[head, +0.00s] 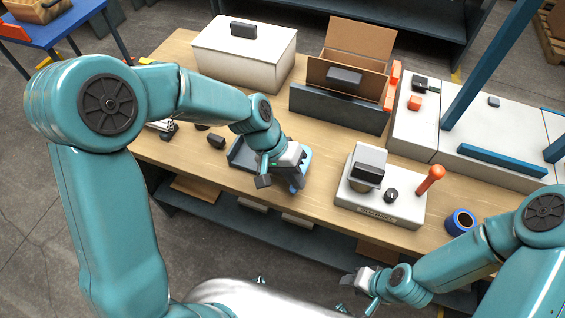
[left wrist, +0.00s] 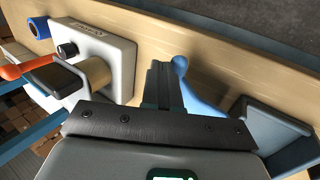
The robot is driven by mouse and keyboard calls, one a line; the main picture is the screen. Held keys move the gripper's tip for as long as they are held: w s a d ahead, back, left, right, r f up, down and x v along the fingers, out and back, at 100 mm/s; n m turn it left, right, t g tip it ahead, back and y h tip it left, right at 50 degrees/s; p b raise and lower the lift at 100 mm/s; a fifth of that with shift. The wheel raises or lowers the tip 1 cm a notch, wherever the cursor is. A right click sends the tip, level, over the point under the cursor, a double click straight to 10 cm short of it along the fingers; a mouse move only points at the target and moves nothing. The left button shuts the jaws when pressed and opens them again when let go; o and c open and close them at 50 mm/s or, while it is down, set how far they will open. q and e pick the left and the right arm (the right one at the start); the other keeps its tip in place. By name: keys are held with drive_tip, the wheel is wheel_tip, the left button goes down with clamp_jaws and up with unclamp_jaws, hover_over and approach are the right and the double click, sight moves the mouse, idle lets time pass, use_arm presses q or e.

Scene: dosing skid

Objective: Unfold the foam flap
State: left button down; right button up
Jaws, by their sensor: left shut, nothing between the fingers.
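A light blue, smooth, rounded piece (head: 303,168) sits on the workbench beside my left gripper (head: 294,184); it may be the foam flap. The gripper hides much of it, and I cannot tell how it is folded. In the left wrist view the light blue piece (left wrist: 188,92) stands right beside the dark fingers (left wrist: 161,82), which are together with nothing between them. I cannot tell whether they touch the blue piece. My right gripper (head: 357,280) is off the bench's front edge, too small to read its jaws.
A grey-blue tray (head: 240,156) lies left of the left gripper. A white dosing unit (head: 376,207) with an orange-knobbed lever (head: 430,179) stands to the right, near a blue tape roll (head: 460,222). A white box (head: 244,60) and open carton (head: 358,42) stand behind.

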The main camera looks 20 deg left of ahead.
use_arm(q)
drive_tip(key=shift+r+p, duration=0.45)
drive_tip(key=shift+r, duration=0.05)
drive_tip(key=shift+r+p, duration=0.4)
drive_tip(key=shift+r, duration=0.2)
drive_tip(key=r+p, duration=0.2)
drive_tip(key=r, duration=0.1)
drive_tip(key=shift+w+d+r+p, duration=0.1)
drive_tip(key=shift+w+r+p, duration=0.15)
drive_tip(key=shift+p, duration=0.1)
wheel_tip(320, 180, up, 10)
drive_tip(key=shift+s+f+b, duration=0.2)
drive_tip(key=shift+s+b, duration=0.05)
drive_tip(key=shift+b, duration=0.2)
